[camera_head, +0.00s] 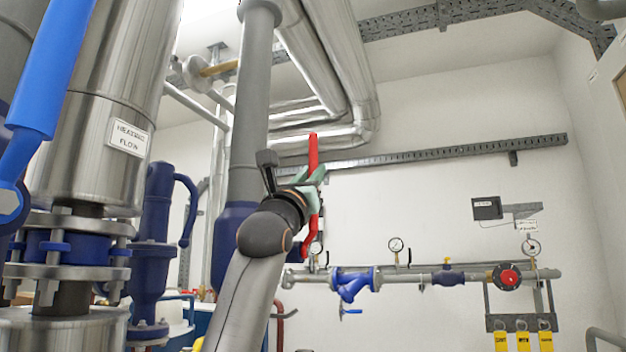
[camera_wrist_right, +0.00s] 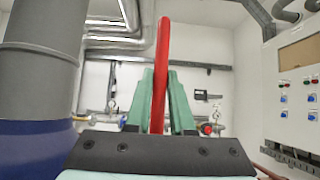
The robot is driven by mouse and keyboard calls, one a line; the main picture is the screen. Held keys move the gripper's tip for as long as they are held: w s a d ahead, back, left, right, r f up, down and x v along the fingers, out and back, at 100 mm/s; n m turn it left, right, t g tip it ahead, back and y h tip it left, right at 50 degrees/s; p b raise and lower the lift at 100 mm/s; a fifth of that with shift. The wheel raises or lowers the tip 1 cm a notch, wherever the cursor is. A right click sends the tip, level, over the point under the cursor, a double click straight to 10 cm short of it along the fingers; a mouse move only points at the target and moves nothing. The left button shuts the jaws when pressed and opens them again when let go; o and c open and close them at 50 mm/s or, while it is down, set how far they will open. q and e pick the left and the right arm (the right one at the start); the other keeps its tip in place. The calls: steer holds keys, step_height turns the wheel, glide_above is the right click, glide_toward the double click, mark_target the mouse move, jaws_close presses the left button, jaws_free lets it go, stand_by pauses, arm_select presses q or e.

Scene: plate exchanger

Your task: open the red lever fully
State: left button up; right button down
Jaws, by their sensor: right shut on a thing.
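The red lever (camera_head: 313,155) stands nearly upright in the head view, in front of the back wall. Its lower end bends towards the grey and blue vertical pipe. My right gripper (camera_head: 318,177) is shut on the lever, with its pale green fingers around the bar below the lever's top. In the right wrist view the red lever (camera_wrist_right: 163,75) runs upright between the two green fingers (camera_wrist_right: 163,100) of my right gripper. The lever's pivot is not clearly visible. My left gripper is not in view.
A grey pipe with a blue lower part (camera_head: 245,130) stands just left of the lever. A large steel column (camera_head: 105,90) and a blue valve body (camera_head: 155,240) are further left. Gauges and a red round fitting (camera_head: 508,277) line the back wall. A control panel (camera_wrist_right: 296,85) is at right.

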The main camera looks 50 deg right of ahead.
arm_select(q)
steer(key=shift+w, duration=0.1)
arm_select(e)
steer(key=c, duration=0.8)
jaws_free()
steer(key=shift+a, duration=0.1)
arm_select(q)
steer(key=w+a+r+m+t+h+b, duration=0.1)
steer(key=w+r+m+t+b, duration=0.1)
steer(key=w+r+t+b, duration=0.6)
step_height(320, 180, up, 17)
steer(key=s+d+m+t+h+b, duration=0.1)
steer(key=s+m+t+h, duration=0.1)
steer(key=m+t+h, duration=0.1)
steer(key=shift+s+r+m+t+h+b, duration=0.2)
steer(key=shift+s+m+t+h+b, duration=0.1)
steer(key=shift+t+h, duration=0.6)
arm_select(e)
steer(key=v, duration=1.2)
steer(key=shift+a+f, duration=0.1)
steer(key=shift+a, duration=0.15)
